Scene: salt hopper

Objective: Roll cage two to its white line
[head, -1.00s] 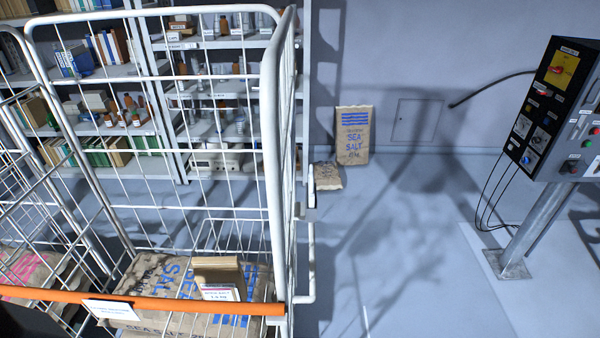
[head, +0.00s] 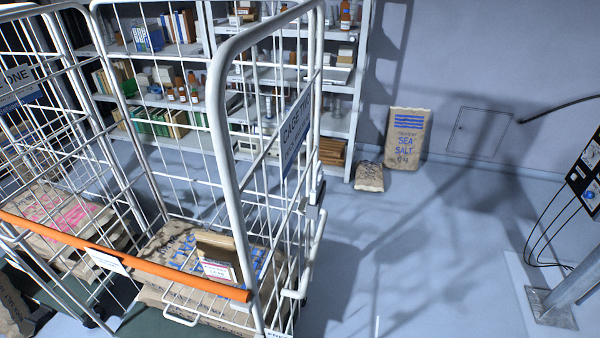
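Cage two, a white wire roll cage (head: 232,170) with a blue "CAGE TWO" sign (head: 296,130) on its right side panel, stands left of centre. Sea salt sacks (head: 175,245) and a brown box with a white and pink label (head: 218,258) lie low inside it. An orange bar (head: 180,280) with a white tag (head: 106,261) runs across the front of the cages. A short white mark (head: 377,326) shows on the floor at the bottom edge, right of the cage; I cannot tell whether it is the white line. Neither of my grippers is in view.
Cage one (head: 60,150), holding sacks, stands close on the left. Shelves (head: 345,125) line the back wall. A sea salt sack (head: 408,140) leans there, with a smaller one (head: 369,177) beside it. A control post (head: 575,290) stands at the right. Floor between is clear.

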